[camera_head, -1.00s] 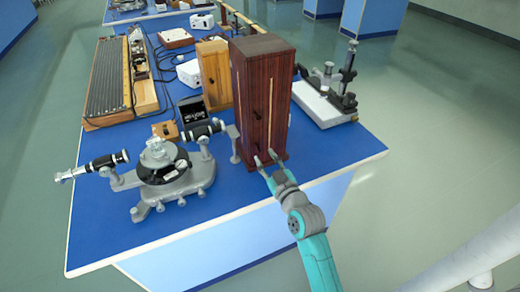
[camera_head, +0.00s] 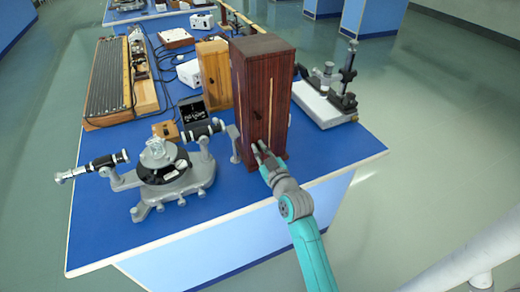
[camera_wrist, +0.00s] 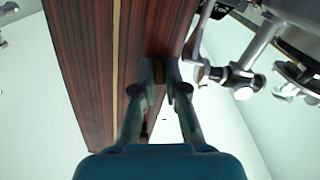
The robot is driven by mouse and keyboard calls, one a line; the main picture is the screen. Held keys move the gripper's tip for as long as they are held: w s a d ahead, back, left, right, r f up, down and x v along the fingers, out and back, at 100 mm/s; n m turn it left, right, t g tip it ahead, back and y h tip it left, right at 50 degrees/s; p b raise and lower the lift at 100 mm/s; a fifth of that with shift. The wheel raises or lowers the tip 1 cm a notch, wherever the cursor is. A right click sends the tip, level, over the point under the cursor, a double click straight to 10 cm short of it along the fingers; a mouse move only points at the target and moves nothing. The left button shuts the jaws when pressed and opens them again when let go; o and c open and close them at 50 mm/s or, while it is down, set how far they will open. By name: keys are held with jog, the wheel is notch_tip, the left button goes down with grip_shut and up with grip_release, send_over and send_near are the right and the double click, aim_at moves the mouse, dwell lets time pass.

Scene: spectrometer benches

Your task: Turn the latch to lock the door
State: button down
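A tall dark red-brown wooden cabinet (camera_head: 266,75) stands upright near the bench's front edge, its narrow door side facing my arm. A small dark fitting (camera_head: 257,115), perhaps the latch, shows on its front. My gripper (camera_head: 258,147) is at the lower front of the cabinet, below that fitting. In the wrist view the fingers of my gripper (camera_wrist: 163,72) stand apart, with striped cabinet wood (camera_wrist: 90,60) beyond them. A small brown patch shows between the tips. I cannot tell whether they touch it.
A grey spectrometer (camera_head: 165,175) with telescope tubes stands left of the cabinet. A lighter wooden case (camera_head: 213,75) is behind it, and a microscope-like instrument (camera_head: 325,95) is at right. The blue bench top (camera_head: 340,145) is clear at front right.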

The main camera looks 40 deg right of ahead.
jog(key=shift+d+m, duration=0.1)
jog(key=shift+m, duration=1.6)
jog(key=c, duration=1.2)
grip_release()
jog(key=v, duration=1.2)
